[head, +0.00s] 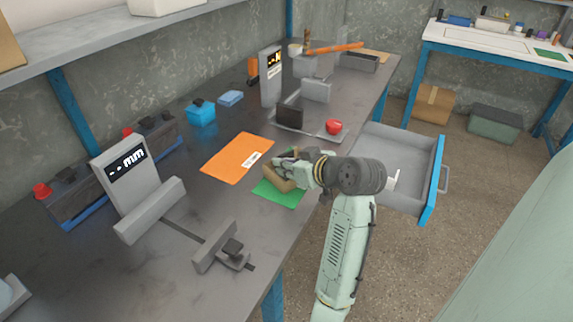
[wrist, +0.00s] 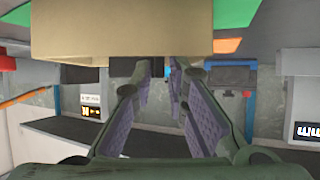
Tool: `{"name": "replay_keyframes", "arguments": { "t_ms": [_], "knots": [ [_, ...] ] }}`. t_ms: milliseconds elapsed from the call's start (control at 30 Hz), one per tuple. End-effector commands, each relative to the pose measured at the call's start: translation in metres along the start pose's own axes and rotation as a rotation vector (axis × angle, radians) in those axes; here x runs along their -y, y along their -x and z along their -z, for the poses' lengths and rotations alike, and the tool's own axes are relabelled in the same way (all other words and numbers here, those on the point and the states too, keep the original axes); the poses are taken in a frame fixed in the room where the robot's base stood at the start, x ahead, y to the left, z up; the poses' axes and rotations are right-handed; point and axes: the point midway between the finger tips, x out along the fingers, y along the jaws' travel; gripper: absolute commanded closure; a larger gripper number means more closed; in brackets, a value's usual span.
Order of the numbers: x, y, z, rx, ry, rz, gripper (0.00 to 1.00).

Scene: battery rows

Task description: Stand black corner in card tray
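A tan card-coloured box, apparently the card tray (head: 285,180), sits on the green mat (head: 283,198) near the bench's front edge. Its wall fills the top of the wrist view (wrist: 120,30); its inside is hidden. My gripper (wrist: 158,72) is close beside or over the tray. Its two padded fingers are apart and I see nothing between them. In the head view my gripper (head: 287,156) partly covers the tray. A dark upright block (head: 290,115) stands on the grey plate further back; I cannot tell if it is the black corner. I see no other clear black corner.
An orange mat (head: 237,158) lies left of the tray. A red round object (head: 333,127) sits on the grey plate behind. A grey measuring device (head: 150,205) stands front left. A drawer (head: 408,150) is pulled out at the right. Blue boxes (head: 201,113) are further back.

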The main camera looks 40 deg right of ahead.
Motion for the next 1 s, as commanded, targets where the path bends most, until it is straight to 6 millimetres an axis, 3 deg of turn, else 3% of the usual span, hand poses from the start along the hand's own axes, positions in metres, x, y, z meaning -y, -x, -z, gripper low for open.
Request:
{"name": "replay_keyframes", "arguments": {
  "t_ms": [533,733,1000],
  "knots": [
    [-0.001,0.103,0.0,-0.003,0.002,-0.004,0.86],
    [0.0,0.118,0.0,-0.001,0.001,-0.002,0.86],
    [0.0,0.119,0.0,0.0,0.0,-0.001,0.86]
  ]
}}
